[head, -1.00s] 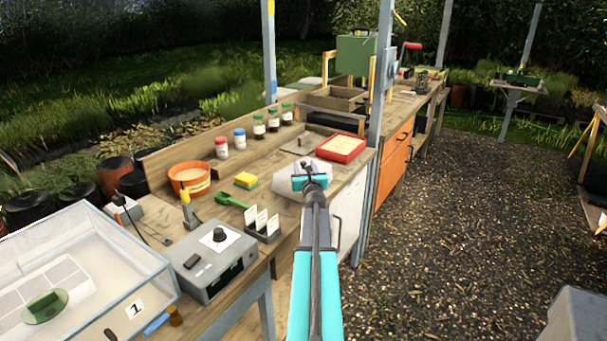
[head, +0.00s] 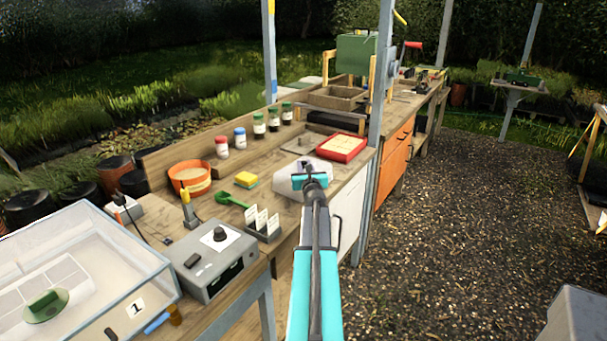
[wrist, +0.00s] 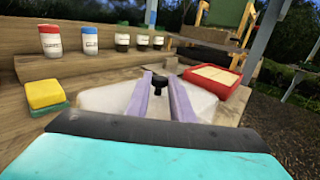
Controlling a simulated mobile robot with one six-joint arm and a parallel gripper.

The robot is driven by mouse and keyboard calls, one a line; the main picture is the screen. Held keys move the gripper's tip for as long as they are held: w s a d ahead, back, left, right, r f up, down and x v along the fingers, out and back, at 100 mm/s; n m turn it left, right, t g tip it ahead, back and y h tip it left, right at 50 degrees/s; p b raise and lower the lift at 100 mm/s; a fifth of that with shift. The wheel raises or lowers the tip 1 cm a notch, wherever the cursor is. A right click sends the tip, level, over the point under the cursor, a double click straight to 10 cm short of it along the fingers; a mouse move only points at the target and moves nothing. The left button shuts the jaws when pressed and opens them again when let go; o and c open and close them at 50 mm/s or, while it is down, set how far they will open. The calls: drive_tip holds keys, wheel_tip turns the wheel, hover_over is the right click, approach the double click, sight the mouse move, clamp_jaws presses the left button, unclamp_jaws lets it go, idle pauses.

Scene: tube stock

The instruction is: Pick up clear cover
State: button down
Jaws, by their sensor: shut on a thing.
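The clear cover (head: 287,187) is a pale, see-through, low box shape on the workbench, partly hidden behind my gripper in the head view. In the wrist view the cover (wrist: 110,98) lies straight ahead, with a small black knob (wrist: 158,83) on its top. My gripper (wrist: 161,86) has its two lilac fingers closed in on this knob, one on each side. In the head view my gripper (head: 311,180) reaches over the cover, and its fingertips are hidden. I cannot tell whether the cover touches the bench.
A red tray (head: 341,148) stands close behind the cover at right. A yellow sponge (head: 246,180), a green scoop (head: 231,199) and a card holder (head: 263,228) are to the left. Several jars stand behind. A grey post (head: 379,115) rises at the bench's right edge.

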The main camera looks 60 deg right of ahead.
drive_tip(key=shift+r, duration=0.1)
drive_tip(key=shift+r+p, duration=0.35)
drive_tip(key=shift+r, duration=0.7)
drive_tip(key=shift+r+p, duration=0.3)
drive_tip(key=shift+r, duration=0.55)
drive_tip(key=s+a, duration=0.3)
drive_tip(key=s, duration=0.4)
drive_tip(key=s+a+r+b, duration=0.1)
drive_tip(key=s+a, duration=0.2)
drive_tip(key=s, duration=0.4)
drive_tip(key=shift+s+a, duration=0.15)
drive_tip(key=shift+s, duration=0.2)
